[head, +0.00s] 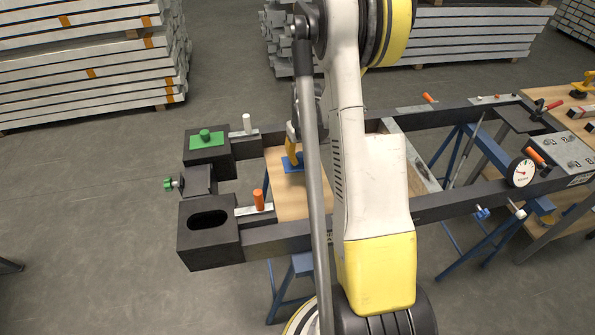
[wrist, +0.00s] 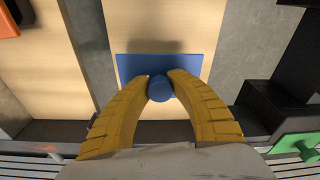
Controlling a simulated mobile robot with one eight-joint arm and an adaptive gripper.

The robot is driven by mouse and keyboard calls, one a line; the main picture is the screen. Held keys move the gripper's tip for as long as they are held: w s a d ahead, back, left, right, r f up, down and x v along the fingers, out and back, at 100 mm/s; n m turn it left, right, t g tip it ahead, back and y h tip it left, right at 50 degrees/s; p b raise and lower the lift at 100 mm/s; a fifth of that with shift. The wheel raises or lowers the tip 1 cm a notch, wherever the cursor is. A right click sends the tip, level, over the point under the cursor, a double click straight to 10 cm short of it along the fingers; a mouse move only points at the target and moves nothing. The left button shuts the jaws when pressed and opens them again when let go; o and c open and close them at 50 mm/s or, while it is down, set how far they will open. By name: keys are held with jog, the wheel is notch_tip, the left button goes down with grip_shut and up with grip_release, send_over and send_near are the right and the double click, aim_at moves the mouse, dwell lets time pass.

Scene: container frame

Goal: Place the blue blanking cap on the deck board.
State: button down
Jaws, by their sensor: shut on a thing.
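The blue blanking cap is a flat blue plate with a round knob; it shows in the head view (head: 291,164) and the wrist view (wrist: 133,66). My gripper (wrist: 160,84) is shut on the knob, with one yellow finger on each side. The gripper also shows in the head view (head: 293,152), partly behind my arm. The pale wooden deck board (head: 287,205) lies beneath the cap and fills the middle of the wrist view (wrist: 150,20). A dark shadow lies on the board by the plate's far edge. I cannot tell whether the plate touches the board.
A dark frame surrounds the board. A green cap (head: 207,140) sits on the far corner block; the near block (head: 208,220) has an open oval slot. A gauge (head: 521,172) is at right.

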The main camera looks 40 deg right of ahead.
aim_at(297, 167)
jog(key=shift+w+a+f, duration=0.15)
jog(key=shift+w+f, duration=0.3)
jog(key=shift+w, duration=0.15)
jog(key=shift+f+b, duration=1.05)
jog(key=shift+f, duration=0.8)
jog(key=shift+f, duration=0.1)
jog(key=shift+f, duration=0.2)
jog(key=c, duration=1.2)
grip_release()
jog(key=shift+r, duration=0.1)
jog(key=shift+c, duration=0.2)
